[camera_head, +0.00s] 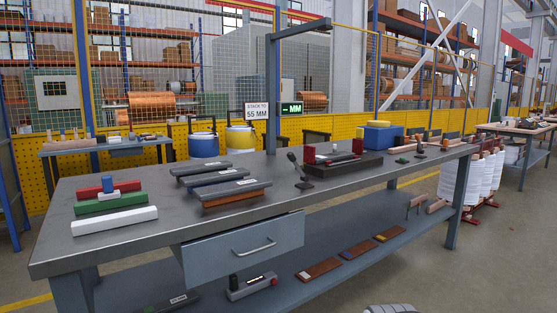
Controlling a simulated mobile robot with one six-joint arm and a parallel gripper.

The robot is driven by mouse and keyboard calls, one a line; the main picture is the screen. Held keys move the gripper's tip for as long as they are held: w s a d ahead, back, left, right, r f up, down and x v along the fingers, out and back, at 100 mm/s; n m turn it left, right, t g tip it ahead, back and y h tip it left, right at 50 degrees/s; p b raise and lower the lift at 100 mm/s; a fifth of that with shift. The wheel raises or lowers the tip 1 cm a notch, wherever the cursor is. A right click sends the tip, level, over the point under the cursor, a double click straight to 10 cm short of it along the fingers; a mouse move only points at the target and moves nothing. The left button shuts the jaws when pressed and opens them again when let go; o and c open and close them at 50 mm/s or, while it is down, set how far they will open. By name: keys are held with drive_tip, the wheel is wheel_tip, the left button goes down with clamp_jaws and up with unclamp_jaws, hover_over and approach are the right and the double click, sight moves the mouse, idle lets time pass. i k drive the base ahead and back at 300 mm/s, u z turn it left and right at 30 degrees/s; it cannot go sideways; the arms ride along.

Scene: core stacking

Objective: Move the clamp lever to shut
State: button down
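A black clamp fixture (343,165) with red upright blocks lies on the grey workbench (130,235), right of its middle. A light bar (340,156) lies between the red blocks. A dark lever with a rounded knob (292,157) stands just left of the fixture. It tilts up and to the left from a small dark foot on the bench top. I take it for the clamp lever; whether it joins the fixture is too small to tell. My gripper is not in view.
Red, green and white bars (114,220) lie at the bench's left, dark labelled bars (228,187) in the middle. A blue box (382,136) stands at the back right. A sign post (270,95) rises behind. A drawer (245,250) hangs at the front.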

sight(291, 155)
drive_tip(key=z, duration=0.05)
drive_tip(key=i, duration=0.95)
